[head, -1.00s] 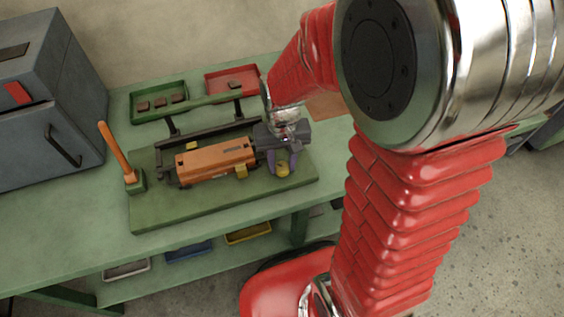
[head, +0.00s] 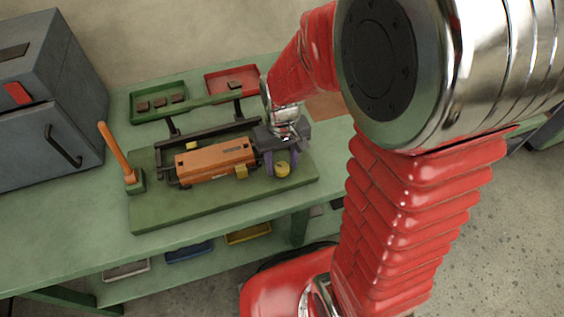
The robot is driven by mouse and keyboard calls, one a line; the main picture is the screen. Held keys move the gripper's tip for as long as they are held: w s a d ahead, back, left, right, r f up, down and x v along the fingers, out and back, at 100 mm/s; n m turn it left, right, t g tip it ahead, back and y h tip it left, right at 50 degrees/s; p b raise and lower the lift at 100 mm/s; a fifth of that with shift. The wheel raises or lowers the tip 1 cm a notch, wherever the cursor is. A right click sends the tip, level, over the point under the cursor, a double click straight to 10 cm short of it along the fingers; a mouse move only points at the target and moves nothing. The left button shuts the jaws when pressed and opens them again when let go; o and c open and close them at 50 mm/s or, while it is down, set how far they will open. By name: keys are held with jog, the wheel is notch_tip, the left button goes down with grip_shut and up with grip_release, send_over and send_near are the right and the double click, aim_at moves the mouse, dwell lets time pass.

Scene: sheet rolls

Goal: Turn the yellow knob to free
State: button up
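A yellow knob (head: 282,170) is at the right end of the green base plate (head: 225,200), in front of the dark grey block. My gripper (head: 282,168) reaches down there from behind, with one purple finger on each side of the knob. The fingers stand apart and look clear of the knob, though the fingertip gaps are small in this view. The knob's exact pointing direction is too small to read.
An orange-handled lever (head: 117,154) stands at the plate's left. A grey cabinet (head: 50,95) is at the far left. Green (head: 158,101) and red (head: 232,80) trays sit behind a dark rail. The bench front (head: 70,220) is clear.

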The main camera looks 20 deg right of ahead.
aim_at(282, 167)
jog(key=shift+o, duration=0.6)
jog(key=shift+r, duration=0.1)
notch_tip(282, 167, up, 14)
jog(key=shift+f, duration=0.25)
dwell(0.4)
jog(key=s+r+t, duration=0.5)
jog(key=s+r, duration=0.1)
jog(key=s, duration=0.4)
jog(key=shift+s+a+r+t, duration=0.15)
jog(key=shift+s+r+t, duration=0.05)
jog(key=shift+r+t, duration=0.1)
dwell(1.4)
